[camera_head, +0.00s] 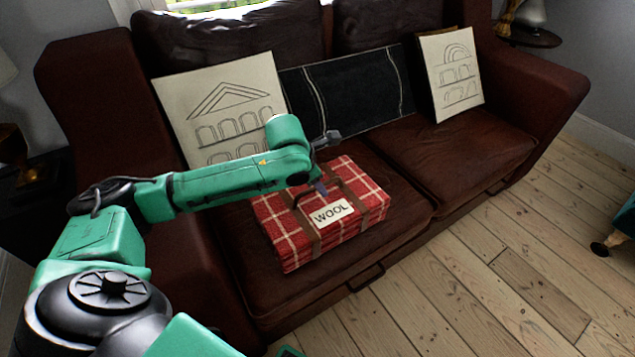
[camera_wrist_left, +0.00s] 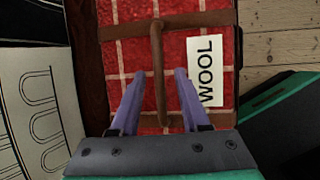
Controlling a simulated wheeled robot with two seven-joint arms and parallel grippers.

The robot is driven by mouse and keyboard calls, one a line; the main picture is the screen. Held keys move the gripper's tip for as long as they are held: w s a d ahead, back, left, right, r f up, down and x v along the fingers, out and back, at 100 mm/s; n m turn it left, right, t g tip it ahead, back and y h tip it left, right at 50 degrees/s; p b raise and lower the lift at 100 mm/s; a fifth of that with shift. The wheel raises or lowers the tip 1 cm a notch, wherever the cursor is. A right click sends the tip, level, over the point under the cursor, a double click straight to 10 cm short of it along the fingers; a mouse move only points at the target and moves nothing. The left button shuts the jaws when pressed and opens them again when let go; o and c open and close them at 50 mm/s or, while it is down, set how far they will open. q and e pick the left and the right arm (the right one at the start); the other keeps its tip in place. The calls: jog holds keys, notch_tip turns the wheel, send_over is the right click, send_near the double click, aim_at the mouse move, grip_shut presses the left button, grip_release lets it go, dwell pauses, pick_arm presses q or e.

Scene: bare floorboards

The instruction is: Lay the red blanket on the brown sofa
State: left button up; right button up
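The red blanket (camera_head: 283,232) is a folded red-and-white plaid bundle with brown straps, a handle and a white WOOL label. It rests on the left seat cushion of the brown sofa (camera_head: 455,155). My left gripper (camera_head: 320,188) is over the bundle, its fingers pointing down near the handle. In the left wrist view, the fingers (camera_wrist_left: 158,80) are spread, one on each side of the brown handle, with gaps between; the plaid bundle (camera_wrist_left: 187,45) lies beneath. My arm hides part of the bundle's back edge. My right gripper is not in view.
A drawing-printed cushion (camera_head: 215,105) and a dark cushion (camera_head: 350,90) lean on the backrest behind the bundle. Another printed cushion (camera_head: 452,72) stands farther right. The right seat is clear. Bare floorboards (camera_head: 500,270) lie in front.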

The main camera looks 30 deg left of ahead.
pick_arm(q)
jog(key=shift+r, duration=0.25)
jog(key=p+v, duration=0.4)
jog(key=v, duration=0.7)
jog(key=shift+s+r, duration=0.2)
jog(key=shift+s, duration=0.05)
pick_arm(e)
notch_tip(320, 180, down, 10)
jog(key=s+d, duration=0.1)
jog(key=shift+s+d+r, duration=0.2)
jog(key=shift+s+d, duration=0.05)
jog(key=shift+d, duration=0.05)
